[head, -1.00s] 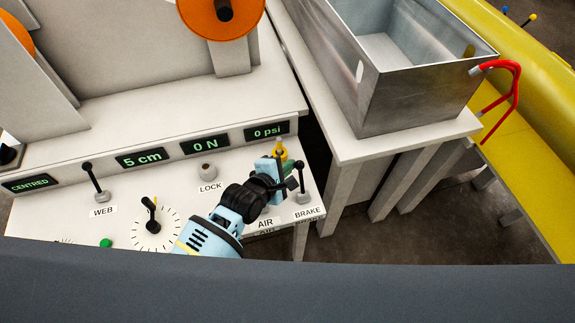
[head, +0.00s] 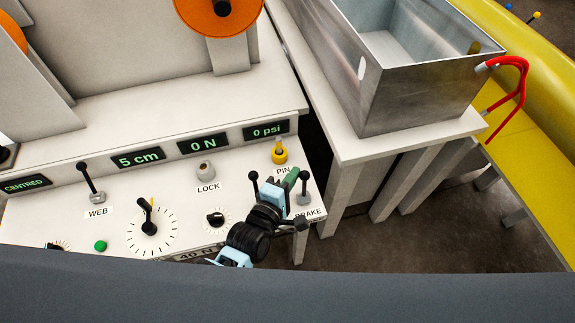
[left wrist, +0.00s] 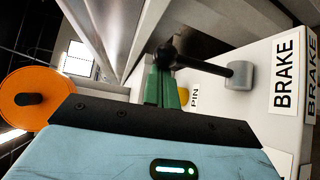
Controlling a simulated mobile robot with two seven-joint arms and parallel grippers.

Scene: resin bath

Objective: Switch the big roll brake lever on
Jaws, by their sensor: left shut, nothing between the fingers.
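The brake lever (head: 304,187) stands at the right end of the white control panel, above the BRAKE label (head: 309,212). It has a black knob and a grey base. My left gripper (head: 291,180) is shut and empty, its green fingertips just left of the lever. In the left wrist view the black lever (left wrist: 200,64) runs from its grey base to a knob close to the green fingers (left wrist: 161,87); I cannot tell whether they touch. The gripper hides part of the panel around the AIR position. My right gripper is not in view.
Beside the brake are another black-knobbed lever (head: 254,182) and a yellow pin (head: 279,152). A LOCK knob (head: 205,171) and dials lie to the left. A metal bath (head: 425,92) on a white table stands to the right, across a gap.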

